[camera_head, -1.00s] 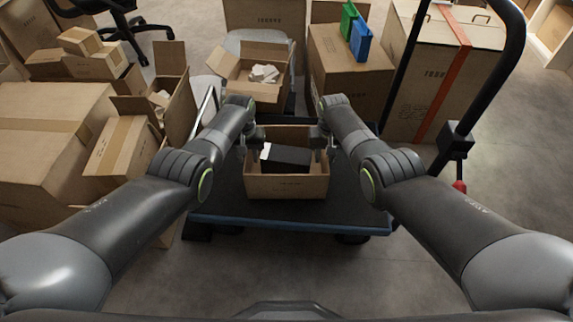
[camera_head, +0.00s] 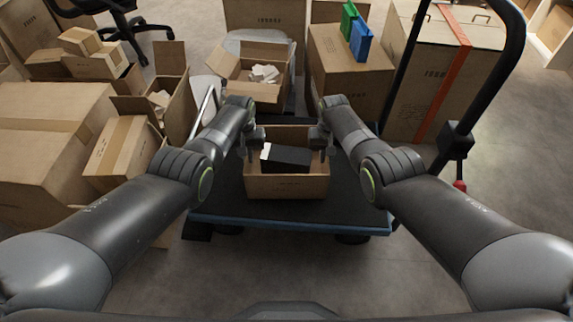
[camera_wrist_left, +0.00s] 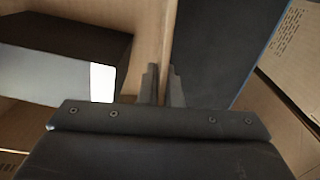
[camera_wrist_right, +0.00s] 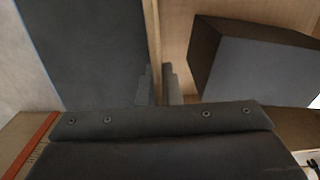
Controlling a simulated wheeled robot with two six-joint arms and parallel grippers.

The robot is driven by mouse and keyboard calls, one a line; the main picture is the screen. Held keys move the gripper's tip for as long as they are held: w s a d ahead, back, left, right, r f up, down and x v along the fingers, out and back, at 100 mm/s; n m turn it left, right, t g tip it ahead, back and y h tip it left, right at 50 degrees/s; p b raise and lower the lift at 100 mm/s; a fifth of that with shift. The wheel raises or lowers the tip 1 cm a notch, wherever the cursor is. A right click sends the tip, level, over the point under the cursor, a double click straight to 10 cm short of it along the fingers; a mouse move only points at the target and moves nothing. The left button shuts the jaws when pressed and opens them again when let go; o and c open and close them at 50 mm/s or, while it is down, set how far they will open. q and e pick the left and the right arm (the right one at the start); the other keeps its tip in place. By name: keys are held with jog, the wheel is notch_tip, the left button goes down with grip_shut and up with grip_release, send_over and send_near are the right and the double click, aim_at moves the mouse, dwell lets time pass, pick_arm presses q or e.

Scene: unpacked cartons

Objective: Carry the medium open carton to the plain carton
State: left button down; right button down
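The medium open carton (camera_head: 287,188) sits upright on the dark cart deck, with a black box (camera_head: 287,157) bearing a white patch inside it. My left gripper (camera_head: 247,151) is at its left wall, and in the left wrist view (camera_wrist_left: 163,84) the close-set fingers straddle that wall (camera_wrist_left: 168,40). My right gripper (camera_head: 325,149) is at the right wall, and in the right wrist view (camera_wrist_right: 158,84) its fingers pinch that wall (camera_wrist_right: 154,35). Several brown cartons stand around; I cannot tell which one is the plain carton.
The blue-edged cart deck (camera_head: 290,220) has bare room around the carton. A black cart handle (camera_head: 510,70) rises at right. Behind stand an open carton with white packing (camera_head: 250,90) and a carton carrying green and blue items (camera_head: 350,70). Large cartons (camera_head: 55,150) crowd the left.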

pick_arm(q)
jog(key=shift+r, duration=0.25)
pick_arm(e)
jog(key=shift+r, duration=0.25)
